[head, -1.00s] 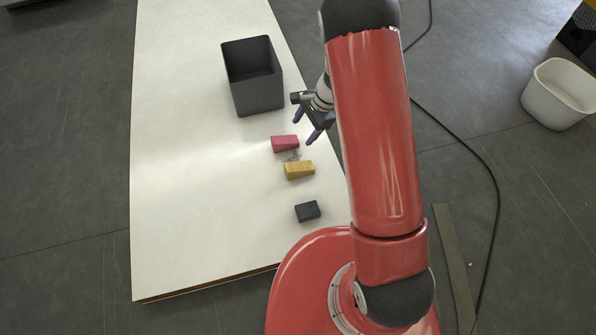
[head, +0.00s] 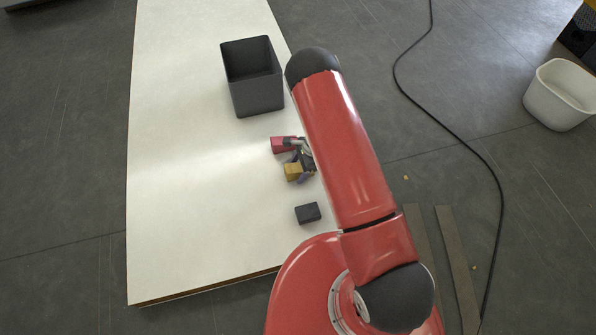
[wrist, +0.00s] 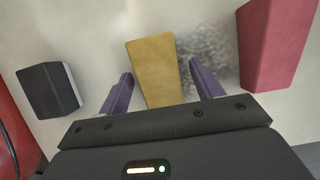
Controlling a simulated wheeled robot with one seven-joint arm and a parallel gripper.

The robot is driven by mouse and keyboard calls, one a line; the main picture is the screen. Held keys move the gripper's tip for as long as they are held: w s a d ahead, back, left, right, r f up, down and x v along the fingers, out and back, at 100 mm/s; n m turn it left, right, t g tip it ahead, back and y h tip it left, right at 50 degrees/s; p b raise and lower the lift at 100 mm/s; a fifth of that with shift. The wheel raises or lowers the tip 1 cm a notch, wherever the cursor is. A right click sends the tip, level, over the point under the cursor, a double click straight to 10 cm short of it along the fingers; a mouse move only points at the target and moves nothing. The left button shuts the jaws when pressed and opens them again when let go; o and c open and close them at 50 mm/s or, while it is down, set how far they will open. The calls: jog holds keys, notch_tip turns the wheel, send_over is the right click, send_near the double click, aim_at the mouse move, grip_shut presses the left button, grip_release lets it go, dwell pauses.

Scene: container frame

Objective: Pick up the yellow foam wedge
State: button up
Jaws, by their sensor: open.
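The yellow foam wedge (head: 292,172) lies on the white board, partly hidden by my gripper in the head view. In the wrist view the yellow foam wedge (wrist: 154,68) lies between my two purple fingers, with a small gap on each side. My gripper (wrist: 160,80) is open and holds nothing. In the head view my gripper (head: 303,165) is at the wedge's right side, partly covered by my arm.
A pink-red wedge (head: 283,145) lies just behind the yellow one; it also shows at right in the wrist view (wrist: 275,40). A black block (head: 307,213) lies nearer. A dark open bin (head: 254,105) stands behind on the white board (head: 180,180), whose left part is clear.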

jog(key=shift+a+f, duration=0.1)
jog(key=shift+f, duration=0.2)
jog(key=shift+f, duration=0.15)
jog(key=c, duration=1)
jog(key=shift+c, duration=0.2)
